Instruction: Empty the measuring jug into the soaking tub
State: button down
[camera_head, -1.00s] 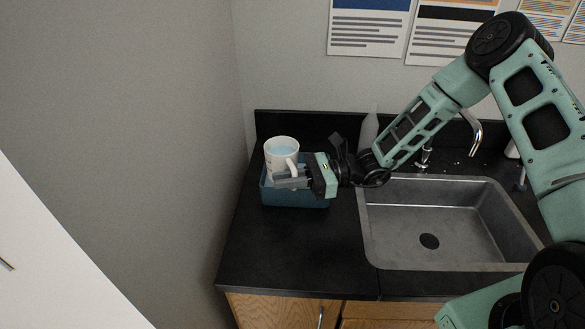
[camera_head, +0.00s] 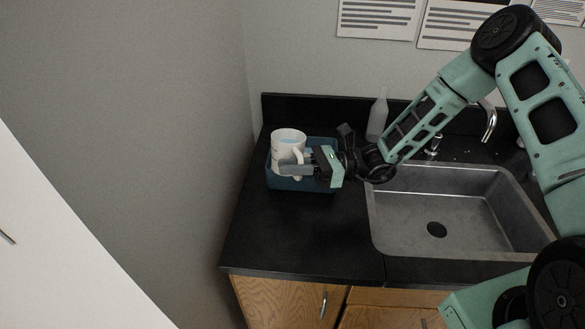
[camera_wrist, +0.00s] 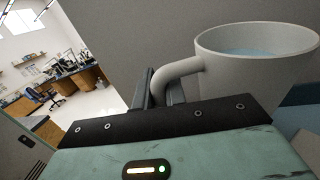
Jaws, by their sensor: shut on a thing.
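The measuring jug (camera_head: 288,147) is a white mug-like vessel with pale blue liquid inside. It is over the blue soaking tub (camera_head: 308,184) on the black counter, and it looks slightly tilted. My gripper (camera_head: 292,168) is shut on the jug's handle from the right. In the wrist view the jug (camera_wrist: 255,70) stands at upper right, its handle running down between my fingers (camera_wrist: 163,88). The liquid surface shows below the rim. The tub's inside is mostly hidden by the jug and my gripper.
A steel sink (camera_head: 440,245) with a tap (camera_head: 489,122) is to the right of the tub. A pale bottle (camera_head: 377,115) stands at the back of the counter. A grey wall (camera_head: 170,130) is close on the left. The counter front (camera_head: 290,235) is clear.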

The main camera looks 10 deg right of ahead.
aim_at(298, 150)
notch_tip(298, 150, up, 3)
jog(key=m+y, duration=0.1)
jog(key=m, duration=0.1)
jog(key=m+t+y, duration=0.1)
jog(key=m, duration=0.2)
jog(key=shift+w+d+r+t, duration=0.1)
jog(key=shift+r+t, duration=0.05)
jog(key=shift+t, duration=0.15)
jog(key=shift+w+d+r+m+t+y+p, duration=0.1)
jog(key=shift+w+d+m+t+y+p, duration=0.2)
jog(key=shift+m+t, duration=0.9)
jog(key=shift+w+d+r+m+t+y+p, duration=0.1)
jog(key=shift+w+d+m+t+p, duration=0.4)
jog(key=shift+m, duration=1.25)
jog(key=shift+w+d+r+m+t+y+p, duration=0.15)
jog(key=shift+w+m+t, duration=0.3)
jog(key=shift+m+t, duration=0.85)
jog(key=shift+w+d+f+m+t+h, duration=0.1)
jog(key=shift+w+d+m+t, duration=0.15)
jog(key=shift+m+t, duration=0.35)
jog(key=shift+w+d+m+t+h, duration=0.1)
jog(key=shift+w+m+t, duration=0.15)
jog(key=shift+m, duration=0.65)
jog(key=shift+w+d+f+m+t+h, duration=0.1)
jog(key=shift+w+d+m+t, duration=0.15)
jog(key=shift+m+t, duration=0.35)
